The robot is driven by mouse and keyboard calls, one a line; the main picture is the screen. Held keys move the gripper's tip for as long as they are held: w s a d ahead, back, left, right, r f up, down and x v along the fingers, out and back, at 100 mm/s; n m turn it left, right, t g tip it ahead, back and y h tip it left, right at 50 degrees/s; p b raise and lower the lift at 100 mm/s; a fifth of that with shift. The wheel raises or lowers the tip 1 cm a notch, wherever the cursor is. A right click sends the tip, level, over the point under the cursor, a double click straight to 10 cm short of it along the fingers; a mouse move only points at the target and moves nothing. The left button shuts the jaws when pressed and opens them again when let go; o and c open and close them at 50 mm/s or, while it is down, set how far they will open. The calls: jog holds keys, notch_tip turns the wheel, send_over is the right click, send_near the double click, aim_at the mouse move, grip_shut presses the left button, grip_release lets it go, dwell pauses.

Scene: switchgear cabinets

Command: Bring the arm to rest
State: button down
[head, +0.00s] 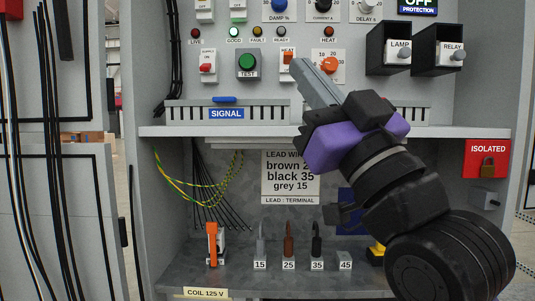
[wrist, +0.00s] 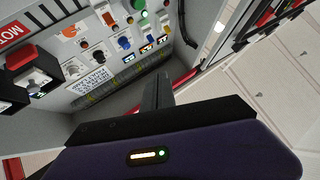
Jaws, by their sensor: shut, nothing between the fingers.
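My gripper (head: 305,70) is in the head view, at the end of my raised arm, right of centre. Its grey fingers are together and empty, pointing up and to the left. They appear in front of the panel near the HEAT switch (head: 288,57) and the orange dial (head: 329,65); whether they touch it I cannot tell. In the wrist view the shut fingers (wrist: 157,92) point up, with the panel tilted at the upper left.
LAMP (head: 391,56) and RELAY (head: 440,55) boxes jut out right of my gripper. A ledge (head: 225,132) crosses below the panel. Under it, an orange tool (head: 213,245) and several numbered leads stand on the lower shelf (head: 240,283).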

jog(key=s+d+f+m+h+b, duration=0.1)
jog(key=s+d+f+m+h, duration=0.25)
jog(key=f, duration=0.85)
jog(key=s+d+f+m+t+h, duration=0.1)
jog(key=s+d+f+m+h, duration=0.25)
jog(key=f, duration=0.85)
jog(key=s+d+f+m+h+b, duration=0.15)
jog(key=d+f+h, duration=0.3)
jog(key=f, duration=0.75)
jog(key=s+d+f+g+h+b, duration=0.2)
jog(key=s+f+g, duration=0.6)
jog(key=s+f, duration=1.8)
jog(key=shift+s+d+f+g, duration=0.35)
jog(key=shift+s+d, duration=0.35)
jog(key=shift+s, duration=0.55)
jog(key=shift+r+h, duration=0.1)
jog(key=shift+h, duration=0.15)
